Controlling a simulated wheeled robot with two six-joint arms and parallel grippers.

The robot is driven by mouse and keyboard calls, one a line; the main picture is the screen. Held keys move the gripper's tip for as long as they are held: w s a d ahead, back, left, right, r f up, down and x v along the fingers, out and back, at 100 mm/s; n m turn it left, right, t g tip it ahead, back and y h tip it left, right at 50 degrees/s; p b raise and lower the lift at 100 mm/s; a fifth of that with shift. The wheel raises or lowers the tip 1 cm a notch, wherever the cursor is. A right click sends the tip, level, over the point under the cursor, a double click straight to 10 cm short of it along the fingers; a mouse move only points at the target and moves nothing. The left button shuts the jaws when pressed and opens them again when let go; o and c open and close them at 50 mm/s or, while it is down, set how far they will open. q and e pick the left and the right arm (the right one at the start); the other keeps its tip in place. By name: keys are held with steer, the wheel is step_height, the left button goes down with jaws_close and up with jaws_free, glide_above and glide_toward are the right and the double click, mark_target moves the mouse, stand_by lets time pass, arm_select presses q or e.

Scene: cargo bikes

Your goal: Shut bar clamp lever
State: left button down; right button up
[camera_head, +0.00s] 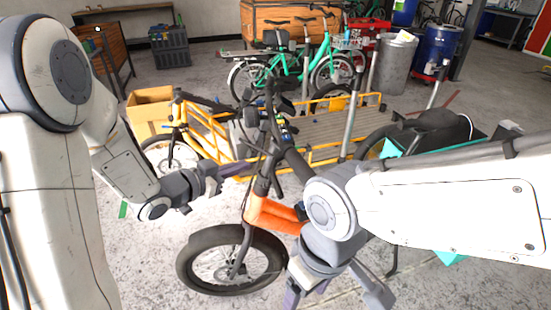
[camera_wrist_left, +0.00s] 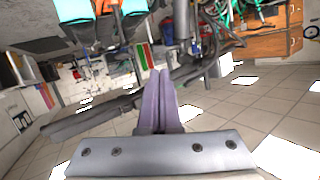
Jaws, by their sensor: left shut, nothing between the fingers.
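The bike with the orange frame (camera_head: 272,214) and fat front wheel (camera_head: 232,262) stands in front of me. Its dark handlebar and stem (camera_head: 270,150) rise in the middle of the head view. I cannot make out the bar clamp lever or whether it is open. My left gripper (camera_head: 246,166) is shut and empty, its purple fingers pointing right at the stem; I cannot tell if they touch. In the left wrist view its fingers (camera_wrist_left: 161,75) lie together before a dark bar (camera_wrist_left: 85,120). My right gripper (camera_head: 335,294) is open, low beside the front wheel.
A yellow-railed cargo bike (camera_head: 325,128) stands just behind. Green bikes (camera_head: 300,62), a grey bin (camera_head: 396,66) and a blue barrel (camera_head: 438,48) are farther back. A cardboard box (camera_head: 150,108) is at the left. Floor (camera_head: 150,270) left of the front wheel is clear.

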arm_select(q)
steer(key=p+x, duration=0.1)
steer(key=x, duration=1.3)
steer(key=shift+p, duration=0.3)
arm_select(e)
steer(key=shift+r, duration=0.75)
arm_select(q)
steer(key=shift+d, duration=0.1)
arm_select(e)
steer(key=shift+f, duration=0.1)
